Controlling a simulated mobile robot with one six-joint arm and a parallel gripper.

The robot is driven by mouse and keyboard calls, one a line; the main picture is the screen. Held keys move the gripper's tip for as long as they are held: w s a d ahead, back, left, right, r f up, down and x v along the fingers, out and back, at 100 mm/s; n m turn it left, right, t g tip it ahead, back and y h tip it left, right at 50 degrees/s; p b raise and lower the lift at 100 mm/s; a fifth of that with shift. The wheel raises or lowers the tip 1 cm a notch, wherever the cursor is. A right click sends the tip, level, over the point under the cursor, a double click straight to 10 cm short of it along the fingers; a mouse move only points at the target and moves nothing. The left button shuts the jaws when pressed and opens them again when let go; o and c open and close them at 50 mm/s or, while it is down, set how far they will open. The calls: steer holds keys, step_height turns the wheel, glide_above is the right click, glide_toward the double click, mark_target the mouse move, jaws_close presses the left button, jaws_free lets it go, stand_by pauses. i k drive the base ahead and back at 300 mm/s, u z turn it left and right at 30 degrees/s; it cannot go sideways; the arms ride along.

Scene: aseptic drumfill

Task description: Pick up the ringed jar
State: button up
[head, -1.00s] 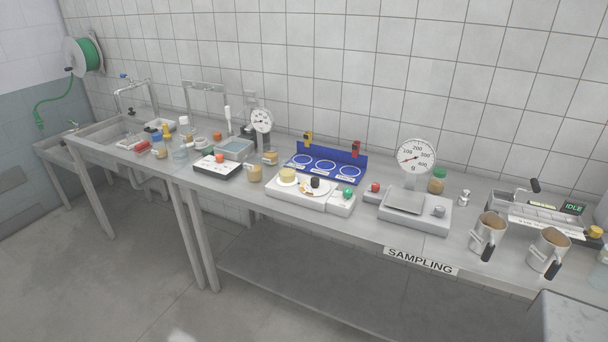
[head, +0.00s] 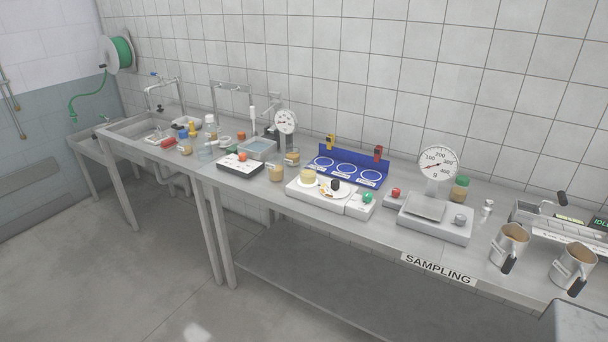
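Several jars stand on the steel bench, and I cannot tell at this size which one is ringed. A jar with tan contents (head: 276,173) stands near the front edge, left of the white plate unit. A second tan jar (head: 292,157) stands behind it, below a dial. A green-lidded jar (head: 460,189) stands at the back, right of the dial scale. A blue-lidded jar (head: 185,146) stands among small items at the left, with a white-capped bottle (head: 211,127) behind it. My gripper is not in view.
The blue rack (head: 352,168) with three white rings stands against the wall. The dial scale (head: 436,215), two metal jugs (head: 510,243) (head: 573,264) and a black-and-white box (head: 240,164) occupy the bench. The sink (head: 140,127) is at the far left. Floor in front is clear.

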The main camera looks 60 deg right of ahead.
mark_target(308, 173)
steer(key=u, duration=0.05)
steer(key=i, duration=0.9)
steer(key=z, duration=0.05)
